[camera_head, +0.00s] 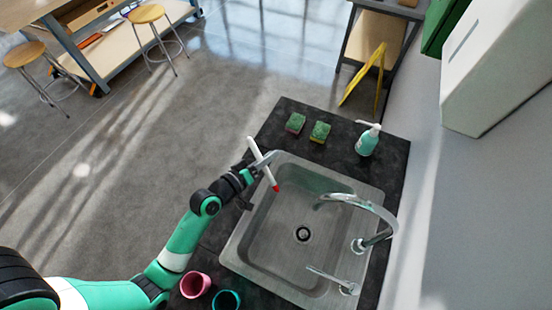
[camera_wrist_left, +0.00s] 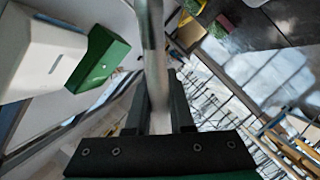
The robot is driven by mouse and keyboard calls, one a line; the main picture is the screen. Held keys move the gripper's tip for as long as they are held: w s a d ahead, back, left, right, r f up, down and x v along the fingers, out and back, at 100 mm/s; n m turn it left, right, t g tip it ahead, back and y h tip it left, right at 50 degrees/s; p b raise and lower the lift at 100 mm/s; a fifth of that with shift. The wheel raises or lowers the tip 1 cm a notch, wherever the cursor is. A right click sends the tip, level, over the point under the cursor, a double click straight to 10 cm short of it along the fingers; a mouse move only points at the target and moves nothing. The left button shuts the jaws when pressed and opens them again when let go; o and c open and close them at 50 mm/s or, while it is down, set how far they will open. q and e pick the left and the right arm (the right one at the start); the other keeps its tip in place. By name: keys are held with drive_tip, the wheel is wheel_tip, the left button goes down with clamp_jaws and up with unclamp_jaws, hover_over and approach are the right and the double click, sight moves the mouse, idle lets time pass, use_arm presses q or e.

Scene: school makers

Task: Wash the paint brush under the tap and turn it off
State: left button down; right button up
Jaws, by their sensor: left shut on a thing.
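A white paint brush (camera_head: 257,152) with a red tip is held by my left gripper (camera_head: 262,163) over the far left edge of the sink (camera_head: 232,250). The gripper is shut on its handle, and the red end points down toward the basin. In the left wrist view the brush handle (camera_wrist_left: 154,50) runs between the two fingers. The curved metal tap (camera_head: 372,206) stands on the right side of the sink, apart from the brush. A tap lever (camera_head: 332,280) sits below it. I cannot tell whether water is flowing. My right gripper is not in view.
Two green sponges (camera_head: 295,123) (camera_head: 320,132) and a teal soap bottle (camera_head: 368,140) stand on the dark counter behind the sink. A pink cup (camera_head: 195,284) and a teal cup (camera_head: 226,300) stand at the front left. A wall is on the right.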

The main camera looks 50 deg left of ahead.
use_arm(q)
drive_tip(key=w+d+f+b, duration=0.2)
drive_tip(key=d+f, duration=0.3)
drive_tip(key=f, duration=0.5)
drive_tip(key=w+d+f+b, duration=0.2)
drive_tip(key=d+f, duration=0.4)
drive_tip(key=f, duration=0.4)
drive_tip(key=shift+w, duration=0.35)
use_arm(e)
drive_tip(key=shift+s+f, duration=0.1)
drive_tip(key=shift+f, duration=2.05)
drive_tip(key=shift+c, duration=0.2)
